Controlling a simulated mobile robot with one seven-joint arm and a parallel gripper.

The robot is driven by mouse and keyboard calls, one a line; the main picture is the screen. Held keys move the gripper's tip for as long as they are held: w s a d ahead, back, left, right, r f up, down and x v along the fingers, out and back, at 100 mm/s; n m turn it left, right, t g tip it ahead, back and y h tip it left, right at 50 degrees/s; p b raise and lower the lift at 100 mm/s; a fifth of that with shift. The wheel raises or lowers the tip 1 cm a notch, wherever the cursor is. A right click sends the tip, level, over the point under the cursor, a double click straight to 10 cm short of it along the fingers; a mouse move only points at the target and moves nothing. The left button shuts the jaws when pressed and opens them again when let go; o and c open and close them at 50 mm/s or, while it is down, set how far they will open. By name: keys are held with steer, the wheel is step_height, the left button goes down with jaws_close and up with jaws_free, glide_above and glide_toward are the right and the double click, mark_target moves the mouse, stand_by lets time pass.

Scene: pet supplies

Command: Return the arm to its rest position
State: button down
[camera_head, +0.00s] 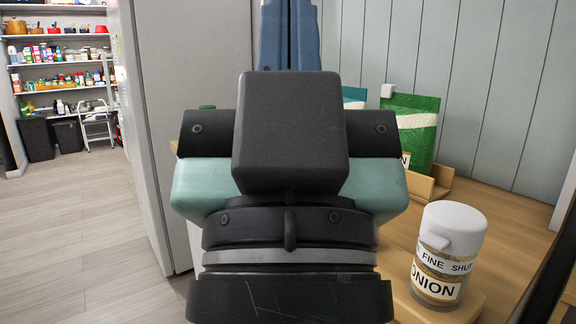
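My gripper (290,130) fills the middle of the view, seen from behind as a black block over a round black wrist with a grey band. Teal surfaces show on both sides below its black crossbar; I cannot tell whether they are part of it. Its fingertips are hidden, so I cannot see whether it is open, shut or holding something. It stands in front of the wooden counter and hides part of it.
On the wooden counter (405,235) at right, an onion shaker (445,255) with a white lid stands near the wrist. A green bag (412,130) stands behind, by the panelled wall. Open floor (70,230) lies left of a tall grey cabinet (195,70). Stocked shelves (60,68) stand far left.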

step_height(320, 180, up, 32)
steer(key=p, duration=3)
steer(key=shift+r, duration=0.25)
